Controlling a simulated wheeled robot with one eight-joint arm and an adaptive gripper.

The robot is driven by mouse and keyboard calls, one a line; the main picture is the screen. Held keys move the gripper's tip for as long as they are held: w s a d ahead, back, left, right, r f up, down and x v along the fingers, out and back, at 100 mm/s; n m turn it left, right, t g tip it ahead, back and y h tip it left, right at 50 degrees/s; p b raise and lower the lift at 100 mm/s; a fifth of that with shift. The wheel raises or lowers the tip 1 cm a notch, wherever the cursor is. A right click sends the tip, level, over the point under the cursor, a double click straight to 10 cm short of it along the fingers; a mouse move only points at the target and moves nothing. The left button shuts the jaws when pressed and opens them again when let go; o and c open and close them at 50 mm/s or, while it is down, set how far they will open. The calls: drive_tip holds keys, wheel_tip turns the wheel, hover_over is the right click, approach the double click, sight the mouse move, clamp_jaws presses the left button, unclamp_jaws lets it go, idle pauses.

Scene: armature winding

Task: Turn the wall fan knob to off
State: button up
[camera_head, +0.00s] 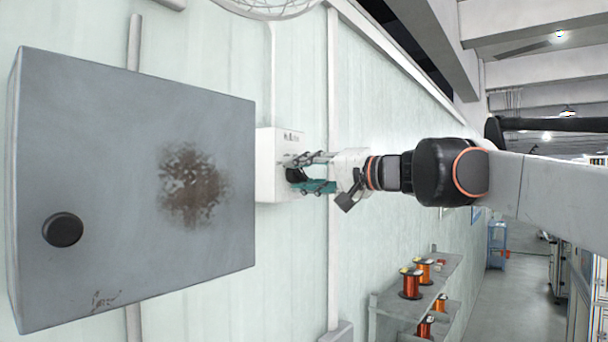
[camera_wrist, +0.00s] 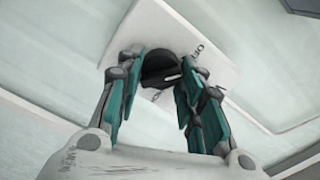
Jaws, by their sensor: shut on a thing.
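The fan knob is a dark round knob (camera_wrist: 160,68) on a white wall box (camera_head: 268,165). The box also shows in the wrist view (camera_wrist: 190,30), with small dark markings around the knob. My gripper (camera_head: 308,180) reaches the box from the right in the head view. Its teal-padded fingers are closed on the knob, one on each side, as the wrist view also shows (camera_wrist: 158,85). In the head view the fingers partly cover the knob. Part of the wall fan's wire cage (camera_head: 268,8) shows at the top edge. The markings are too small to read fully.
A large grey metal cabinet (camera_head: 110,180) with a black round knob (camera_head: 62,230) stands out from the wall left of the box. A vertical pipe (camera_head: 333,240) runs just right of the box. A shelf (camera_head: 400,303) with several copper wire spools is below my arm.

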drive_tip(key=shift+n, duration=0.6)
drive_tip(key=o, duration=1.1)
drive_tip(key=shift+c, duration=0.2)
drive_tip(key=v, duration=0.7)
drive_tip(key=shift+s+d, duration=0.2)
drive_tip(key=shift+d, duration=0.05)
drive_tip(key=shift+f, duration=0.1)
